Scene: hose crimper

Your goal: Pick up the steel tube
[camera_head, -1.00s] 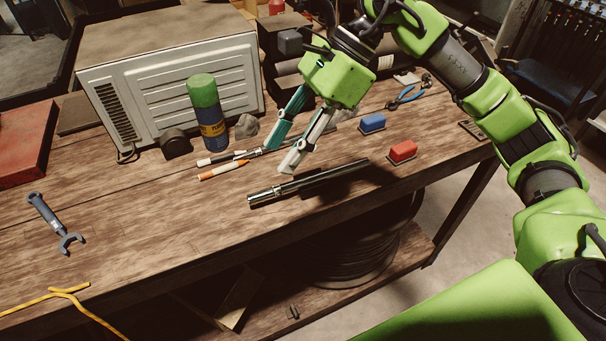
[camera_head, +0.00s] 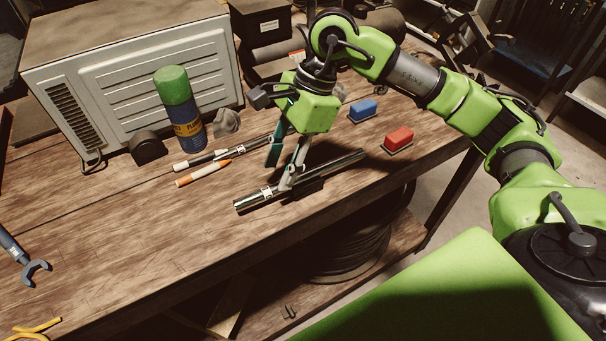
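The steel tube (camera_head: 254,200) is a long, shiny cylinder lying on the wooden workbench near its front edge, slanting up to the right. My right gripper (camera_head: 278,177) is low over the middle of the tube and points down, with its two fingers apart. The nearer finger overlaps the tube in the picture and hides a short piece of it. The other finger, teal on its side, is on the far side. I cannot tell whether either finger touches the tube. My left gripper is not in view.
A green-capped spray can (camera_head: 184,110) stands before a large white appliance (camera_head: 128,75). Red (camera_head: 398,139) and blue (camera_head: 363,110) blocks lie right. A wrench (camera_head: 22,257) lies left.

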